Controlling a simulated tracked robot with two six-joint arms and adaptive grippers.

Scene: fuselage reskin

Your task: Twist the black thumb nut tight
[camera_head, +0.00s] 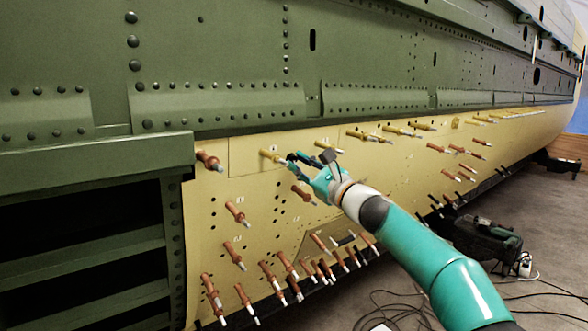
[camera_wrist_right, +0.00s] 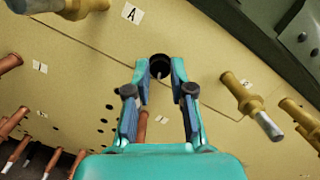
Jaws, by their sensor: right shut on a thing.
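The black thumb nut (camera_wrist_right: 160,64) shows in the wrist view as a small dark round piece against the yellow skin panel (camera_wrist_right: 90,68). My right gripper (camera_wrist_right: 158,76) has its two blue-and-teal fingers on either side of the nut, closed on it. In the head view the right gripper (camera_head: 292,158) is at the upper part of the yellow panel (camera_head: 250,185), just right of a brass-coloured fastener (camera_head: 270,156). How far the nut is turned cannot be told. My left gripper is not in view.
Brass fasteners (camera_wrist_right: 238,92) stick out close to the right gripper. Copper-coloured fasteners (camera_head: 236,212) cover the lower panel. Green skin (camera_head: 220,60) lies above. A dark case (camera_head: 487,238) and cables lie on the floor.

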